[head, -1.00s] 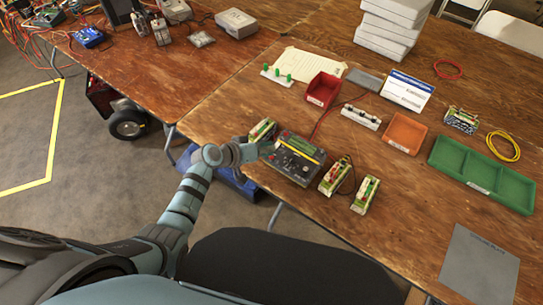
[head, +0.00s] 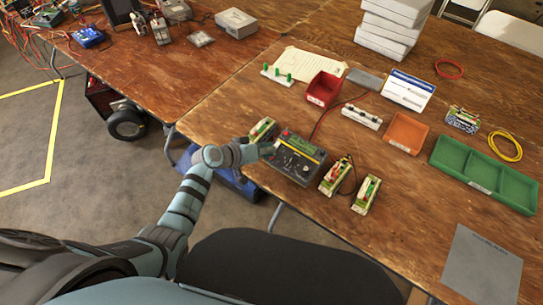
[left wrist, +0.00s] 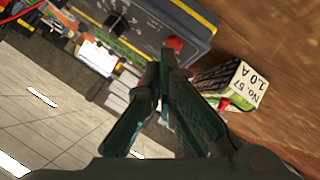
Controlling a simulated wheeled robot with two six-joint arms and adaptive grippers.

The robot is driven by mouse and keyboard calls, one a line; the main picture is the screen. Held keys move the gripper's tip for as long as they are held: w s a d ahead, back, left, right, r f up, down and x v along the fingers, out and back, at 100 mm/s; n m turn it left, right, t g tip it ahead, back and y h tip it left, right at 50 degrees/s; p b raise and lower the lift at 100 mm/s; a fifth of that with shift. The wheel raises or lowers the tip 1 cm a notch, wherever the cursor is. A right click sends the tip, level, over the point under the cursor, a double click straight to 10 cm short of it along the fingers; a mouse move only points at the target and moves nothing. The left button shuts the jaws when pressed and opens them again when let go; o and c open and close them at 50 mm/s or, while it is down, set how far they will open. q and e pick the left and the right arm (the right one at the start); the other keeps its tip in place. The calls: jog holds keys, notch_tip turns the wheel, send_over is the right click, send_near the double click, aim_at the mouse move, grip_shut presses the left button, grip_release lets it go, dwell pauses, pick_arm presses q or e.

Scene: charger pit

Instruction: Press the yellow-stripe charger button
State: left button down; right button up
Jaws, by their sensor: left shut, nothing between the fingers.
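The charger (head: 297,162) is a dark grey box near the table's front left edge, with a yellow stripe along its top. In the left wrist view its panel (left wrist: 150,22) shows dials, the yellow stripe (left wrist: 198,14) and a round red button (left wrist: 175,44) near one corner. My left gripper (head: 271,149) is shut and empty at the charger's left side. In the left wrist view its fingertips (left wrist: 167,58) lie just below the red button; I cannot tell whether they touch it. My right gripper is not in view.
Battery packs stand close by: one left of the charger (head: 262,130), two to its right (head: 335,176) (head: 366,193). One (left wrist: 240,85) is beside my fingers. Red (head: 324,88), orange (head: 405,132) and green (head: 485,172) trays lie farther back. The front right table is mostly clear.

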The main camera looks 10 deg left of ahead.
pick_arm(q)
jog(key=shift+f+b, duration=0.35)
jog(key=shift+f, duration=0.05)
jog(key=shift+r, duration=0.15)
dwell(0.4)
jog(key=shift+s+r+p, duration=0.1)
jog(key=shift+r+p, duration=0.6)
jog(key=shift+p, duration=0.15)
jog(key=r+p, duration=0.3)
jog(key=s+r+p, duration=0.1)
jog(key=r+p, duration=0.1)
jog(key=shift+a, duration=0.2)
jog(key=shift+w, duration=0.1)
dwell(0.3)
